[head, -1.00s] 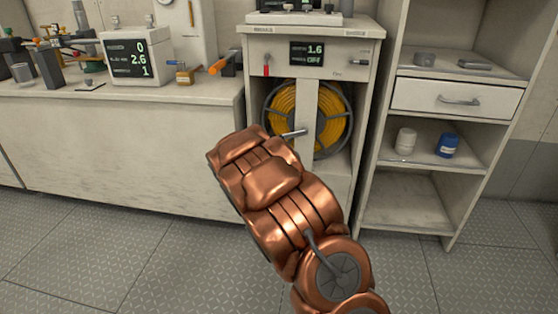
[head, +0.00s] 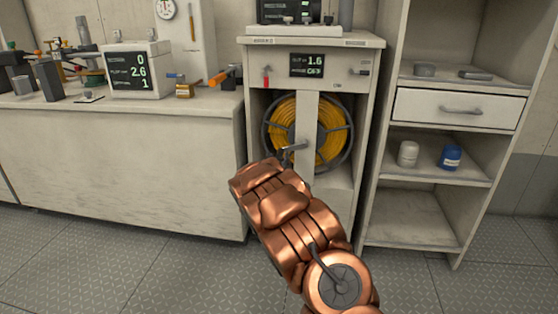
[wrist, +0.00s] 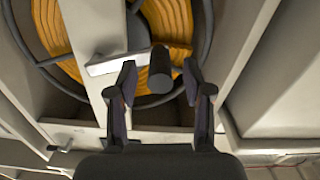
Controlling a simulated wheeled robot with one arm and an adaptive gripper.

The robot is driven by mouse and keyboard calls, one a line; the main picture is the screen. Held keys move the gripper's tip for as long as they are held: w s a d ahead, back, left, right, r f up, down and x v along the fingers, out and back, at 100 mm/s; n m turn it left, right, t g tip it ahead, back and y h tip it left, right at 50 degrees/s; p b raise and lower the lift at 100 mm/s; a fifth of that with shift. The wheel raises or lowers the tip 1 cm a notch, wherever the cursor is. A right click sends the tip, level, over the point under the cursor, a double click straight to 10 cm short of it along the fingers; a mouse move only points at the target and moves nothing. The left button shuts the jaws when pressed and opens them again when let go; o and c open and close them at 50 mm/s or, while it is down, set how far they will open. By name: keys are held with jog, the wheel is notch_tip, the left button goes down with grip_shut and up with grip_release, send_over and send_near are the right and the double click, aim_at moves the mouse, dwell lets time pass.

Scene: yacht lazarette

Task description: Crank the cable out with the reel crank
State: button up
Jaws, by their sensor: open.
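The cable reel (head: 346,140), wound with yellow cable (head: 283,113), stands in the open bay of a pale cabinet, behind a vertical post. The reel crank (head: 291,149) sticks out in front of the post. In the wrist view, its pale crank arm (wrist: 112,65) leads to a dark cylindrical handle (wrist: 160,66). My gripper (wrist: 160,80) is open, with one finger on each side of the handle. The handle's end shows between the fingertips, with gaps on both sides, so it is not gripped.
The cabinet front has a display (head: 313,65) reading 1.6 and a red lever (head: 266,76). A workbench (head: 130,165) with instruments stands at left. A shelf unit at right holds a white jar (head: 408,153) and a blue jar (head: 450,156). The textured floor looks clear.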

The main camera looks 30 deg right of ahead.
jog(key=shift+w+d, duration=0.4)
jog(key=shift+w, duration=0.05)
jog(key=shift+c, duration=0.5)
grip_shut()
